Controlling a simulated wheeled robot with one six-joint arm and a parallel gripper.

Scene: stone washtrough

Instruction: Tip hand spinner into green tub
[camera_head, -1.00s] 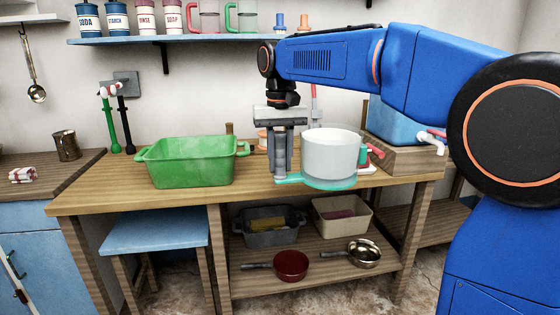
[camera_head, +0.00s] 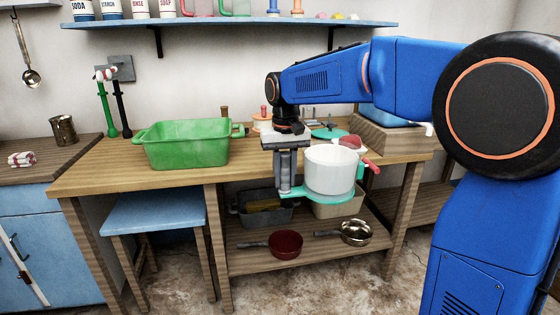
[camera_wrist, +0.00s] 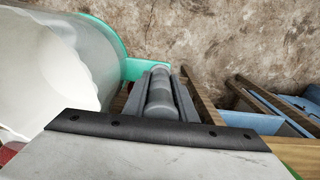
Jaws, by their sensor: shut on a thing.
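The hand spinner (camera_head: 331,173) is a white drum with a teal base and a red handle at its right side. It hangs upright in front of the table's front edge, right of the green tub. My gripper (camera_head: 288,190) is shut on its teal part at the left side. In the wrist view the white drum (camera_wrist: 40,75) fills the left, and my gripper's fingers (camera_wrist: 163,95) meet the teal part (camera_wrist: 133,68). What is inside the drum cannot be told. The green tub (camera_head: 187,148) stands on the table, left of my gripper and apart from it.
The wooden table (camera_head: 130,178) has bare room around the tub's front. A teal lid-like disc (camera_head: 330,133) lies behind the spinner. A blue stool (camera_head: 155,212) stands in front at left. A lower shelf (camera_head: 305,238) holds pans and bins beneath the spinner.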

